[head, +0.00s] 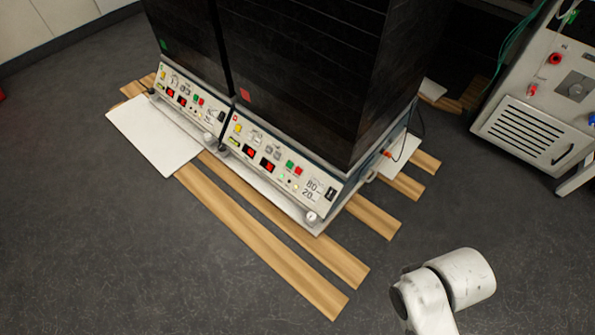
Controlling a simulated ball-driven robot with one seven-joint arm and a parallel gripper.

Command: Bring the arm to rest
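Part of my white arm (440,290) shows at the lower right of the head view, with a rounded joint and a short cylinder. It is over the dark floor, apart from the shaker units. My gripper is not in view, so its opening and anything in it are hidden.
Two dark shaker bioreactors (300,75) with lit front panels (270,160) stand on wooden slats (270,250) and white boards (150,135). A white machine (530,110) stands at the right. The grey floor (90,240) is clear at the left and front.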

